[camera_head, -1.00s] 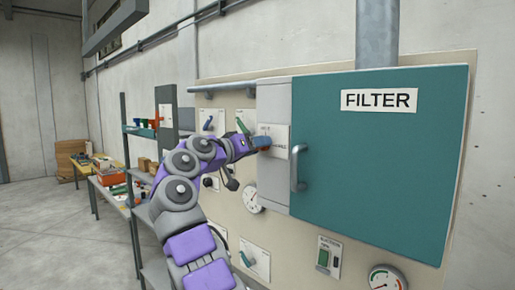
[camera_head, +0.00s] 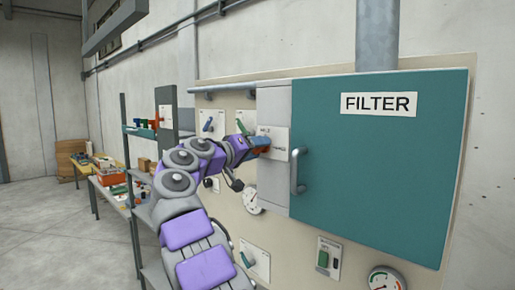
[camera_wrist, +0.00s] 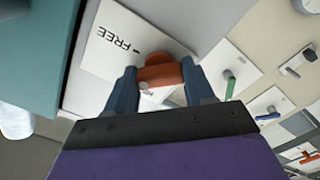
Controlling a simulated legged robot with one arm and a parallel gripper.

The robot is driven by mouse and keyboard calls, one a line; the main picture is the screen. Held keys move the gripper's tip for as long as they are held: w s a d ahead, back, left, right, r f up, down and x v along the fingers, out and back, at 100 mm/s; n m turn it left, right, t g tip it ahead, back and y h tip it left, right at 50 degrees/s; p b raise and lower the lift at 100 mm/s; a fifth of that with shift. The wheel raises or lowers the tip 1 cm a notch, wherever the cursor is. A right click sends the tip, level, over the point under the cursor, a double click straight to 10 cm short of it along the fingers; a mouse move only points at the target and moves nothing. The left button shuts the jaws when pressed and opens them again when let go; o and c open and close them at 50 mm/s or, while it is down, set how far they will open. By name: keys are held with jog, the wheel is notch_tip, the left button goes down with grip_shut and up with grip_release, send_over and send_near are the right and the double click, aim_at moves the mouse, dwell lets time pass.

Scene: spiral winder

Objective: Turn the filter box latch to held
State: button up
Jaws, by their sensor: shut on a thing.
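The filter box latch is an orange-red turning handle (camera_wrist: 160,75) on a white plate (camera_wrist: 105,62) marked FREE in the wrist view. My gripper (camera_wrist: 161,82) is shut on the latch, with one blue finger on each side of it. The lower part of the plate and another marking there are mostly hidden by my gripper. In the head view, my gripper (camera_head: 258,147) is at the latch plate (camera_head: 278,138), on the grey strip left of the teal filter box door (camera_head: 380,165). The plate's print is too small to read there.
A grey door handle (camera_head: 296,172) stands out just right of the latch. Left of it are a green lever (camera_head: 241,127), a blue lever (camera_head: 208,124) and a round gauge (camera_head: 252,201). A workbench with boxes (camera_head: 108,175) stands further left.

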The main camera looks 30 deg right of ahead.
jog(key=n+p, duration=0.6)
jog(key=p, duration=0.1)
jog(key=shift+d+f, duration=0.1)
jog(key=shift+n+p, duration=1)
jog(key=shift+p, duration=0.1)
jog(key=shift+f+n+p, duration=0.25)
jog(key=shift+n+p, duration=0.35)
jog(key=shift+p, duration=0.1)
jog(key=shift+f, duration=0.1)
jog(key=o, duration=1)
jog(key=shift+w+a, duration=0.1)
jog(key=shift+a, duration=0.15)
jog(key=shift+o, duration=0.2)
jog(key=shift+a+r, duration=0.1)
jog(key=shift+r, duration=0.15)
